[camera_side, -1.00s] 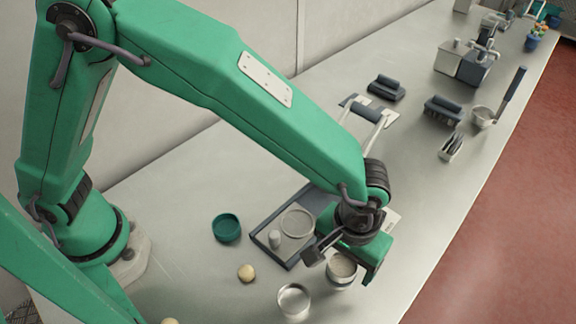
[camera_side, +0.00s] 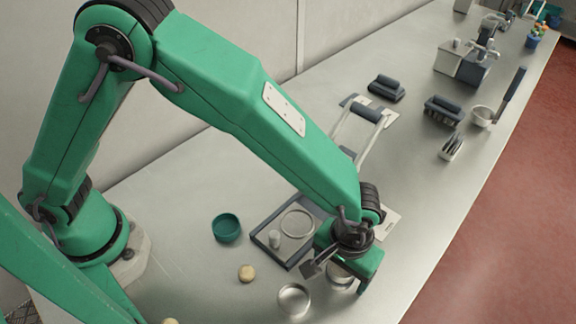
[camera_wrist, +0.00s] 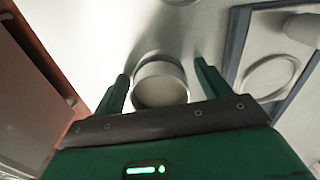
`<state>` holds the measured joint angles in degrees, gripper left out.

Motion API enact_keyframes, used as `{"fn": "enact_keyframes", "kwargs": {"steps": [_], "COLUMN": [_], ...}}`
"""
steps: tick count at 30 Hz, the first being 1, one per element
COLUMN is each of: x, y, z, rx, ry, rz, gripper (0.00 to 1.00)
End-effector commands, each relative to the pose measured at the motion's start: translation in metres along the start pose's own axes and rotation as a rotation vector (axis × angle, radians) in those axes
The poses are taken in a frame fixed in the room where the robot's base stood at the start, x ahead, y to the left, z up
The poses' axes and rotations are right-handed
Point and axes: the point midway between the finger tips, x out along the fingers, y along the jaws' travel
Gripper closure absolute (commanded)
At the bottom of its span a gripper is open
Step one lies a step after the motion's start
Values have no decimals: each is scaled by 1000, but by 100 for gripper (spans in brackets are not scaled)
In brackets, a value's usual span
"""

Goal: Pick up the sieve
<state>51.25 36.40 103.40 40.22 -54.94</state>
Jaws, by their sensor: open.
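A round metal vessel, which seems to be the sieve, stands on the bench under my gripper (camera_side: 335,279) in the side view. In the wrist view this vessel (camera_wrist: 161,83) is an open pale cylinder lying between the two green fingers of my gripper (camera_wrist: 160,72). The fingers are open and apart, one on each side, with a gap at each. I cannot tell how far down its sides they reach. My gripper partly hides it in the side view.
An open metal cup (camera_side: 294,300) stands close by at the left. A dark-edged tray (camera_side: 262,243) holds a round disc (camera_side: 297,223) and a small pale cylinder (camera_side: 274,239). A green bowl (camera_side: 227,228) and pale ball (camera_side: 246,273) lie further left.

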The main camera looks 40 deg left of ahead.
Motion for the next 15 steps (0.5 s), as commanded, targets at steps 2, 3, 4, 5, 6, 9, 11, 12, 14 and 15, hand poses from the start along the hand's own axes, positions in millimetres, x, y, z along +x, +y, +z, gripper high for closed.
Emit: {"fn": "enact_keyframes", "kwargs": {"steps": [2,3,4,5,6,9,11,12,14,15], "x": [0,0,0,0,0,0,0,0,0,-1], "y": [0,0,0,0,0,0,0,0,0,0], "z": [0,0,0,0,0,0,0,0,0,0], "rx": [0,0,0,0,0,0,0,0,0,0], "ry": [0,0,0,0,0,0,1,1,1,1], "rz": [0,0,0,0,0,0,1,1,1,1], "gripper": [30,38,44,50,58,75,75,75,75,75]}}
